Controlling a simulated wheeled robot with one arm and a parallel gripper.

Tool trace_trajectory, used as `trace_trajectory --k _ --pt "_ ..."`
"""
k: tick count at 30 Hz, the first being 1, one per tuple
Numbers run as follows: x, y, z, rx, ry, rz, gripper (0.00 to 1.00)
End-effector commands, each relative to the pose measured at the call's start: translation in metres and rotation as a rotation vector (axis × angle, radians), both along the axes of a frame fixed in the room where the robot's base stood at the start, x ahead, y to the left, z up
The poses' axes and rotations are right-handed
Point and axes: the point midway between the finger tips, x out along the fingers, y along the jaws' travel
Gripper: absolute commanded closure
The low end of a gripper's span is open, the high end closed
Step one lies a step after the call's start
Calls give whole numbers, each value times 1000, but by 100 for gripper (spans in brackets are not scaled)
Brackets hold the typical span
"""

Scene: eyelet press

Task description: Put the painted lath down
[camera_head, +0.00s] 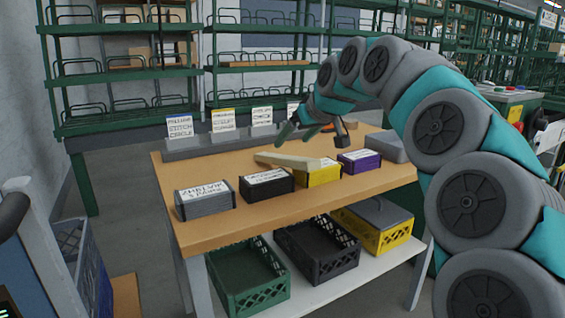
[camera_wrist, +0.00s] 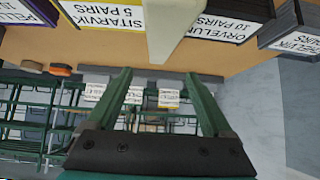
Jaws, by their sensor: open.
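The painted lath (camera_head: 285,160) is a pale cream bar. In the head view it lies slantwise behind the black box and its right end overlaps the yellow box; I cannot tell what bears it. In the wrist view the lath (camera_wrist: 165,28) is at the top middle, between the yellow and black boxes. My gripper (camera_head: 300,130) is above the back of the table, behind the lath. In the wrist view my gripper (camera_wrist: 158,77) has its two green fingers apart, with nothing between them and the lath beyond their tips.
A grey box (camera_head: 206,201), black box (camera_head: 267,186), yellow box (camera_head: 319,175) and purple box (camera_head: 359,163) line the wooden table's (camera_head: 235,233) front. Label cards (camera_head: 222,120) stand along its back. Crates (camera_head: 318,250) sit on the lower shelf. Green racks (camera_head: 130,75) stand behind.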

Motion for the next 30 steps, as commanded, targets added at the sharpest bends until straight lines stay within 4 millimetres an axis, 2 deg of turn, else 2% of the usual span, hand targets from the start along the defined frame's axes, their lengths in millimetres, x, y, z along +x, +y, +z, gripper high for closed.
trace_trajectory --k 7,17,24,30 --pt "4 5 -4 -23 33 -18 15" --pt "20 15 -24 -23 30 -18 15" --pt "36 26 -52 -24 34 -16 15" --pt "44 30 -59 -22 28 -18 15"
